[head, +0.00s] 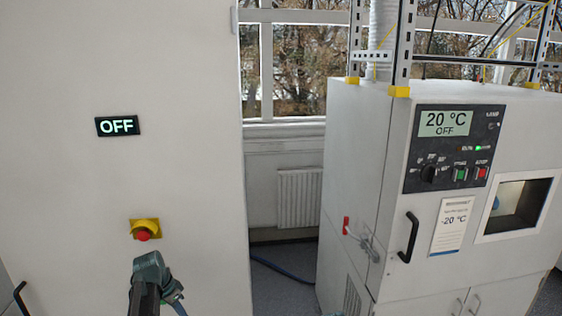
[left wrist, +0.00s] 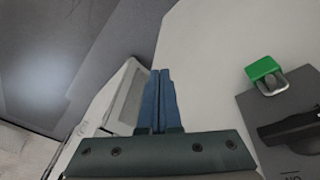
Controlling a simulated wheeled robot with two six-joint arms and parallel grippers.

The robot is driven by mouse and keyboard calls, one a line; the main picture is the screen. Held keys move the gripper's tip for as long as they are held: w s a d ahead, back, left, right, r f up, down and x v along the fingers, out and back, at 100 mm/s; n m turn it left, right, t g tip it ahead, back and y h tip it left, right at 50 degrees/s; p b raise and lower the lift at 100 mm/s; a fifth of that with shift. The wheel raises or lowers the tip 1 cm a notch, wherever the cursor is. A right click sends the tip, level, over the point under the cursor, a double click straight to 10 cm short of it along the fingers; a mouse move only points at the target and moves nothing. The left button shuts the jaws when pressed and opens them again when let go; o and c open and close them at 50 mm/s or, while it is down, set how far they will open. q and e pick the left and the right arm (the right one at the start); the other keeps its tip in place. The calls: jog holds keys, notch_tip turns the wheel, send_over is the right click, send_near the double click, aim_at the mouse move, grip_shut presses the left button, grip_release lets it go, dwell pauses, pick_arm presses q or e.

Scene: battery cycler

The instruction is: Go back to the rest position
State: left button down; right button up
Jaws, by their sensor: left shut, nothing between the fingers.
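My left gripper (left wrist: 160,103) is shut and empty in the left wrist view, its two blue fingers pressed together with nothing between them. In the head view its dark grey wrist (head: 149,268) rises from the bottom edge, left of centre, in front of the tall white cabinet (head: 180,80). It appears below the red emergency stop button (head: 142,234) on its yellow base, without visibly touching it. The fingers are mostly hidden by the wrist there. My right gripper is in neither view.
A white test chamber (head: 349,160) stands at right, its panel (head: 453,149) reading 20 °C OFF. A red-ended latch (head: 346,226) and black handle (head: 408,238) stick out. The cabinet display (head: 118,126) reads OFF. The left wrist view shows a green part (left wrist: 262,68) near a black handle (left wrist: 292,127).

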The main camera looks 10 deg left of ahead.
pick_arm(q)
jog(key=s+d+n+y, duration=0.1)
jog(key=s+d+n, duration=0.1)
jog(key=s+d, duration=0.35)
jog(key=s+d+f+n+g, duration=0.1)
jog(key=s+d, duration=0.1)
jog(key=d, duration=0.7)
jog(key=s+d+n+y, duration=0.1)
jog(key=s+d+n, duration=0.15)
jog(key=d, duration=0.55)
jog(key=s+d+f+m+b, duration=0.2)
jog(key=s+d+f+b, duration=0.1)
jog(key=d+f+b, duration=0.2)
jog(key=s+d+f+m+g+y+b, duration=0.1)
jog(key=d+f+b, duration=0.4)
jog(key=f+b, duration=0.5)
jog(key=shift+s+m+b, duration=0.35)
jog(key=shift+s+m, duration=0.3)
jog(key=shift+s, duration=0.4)
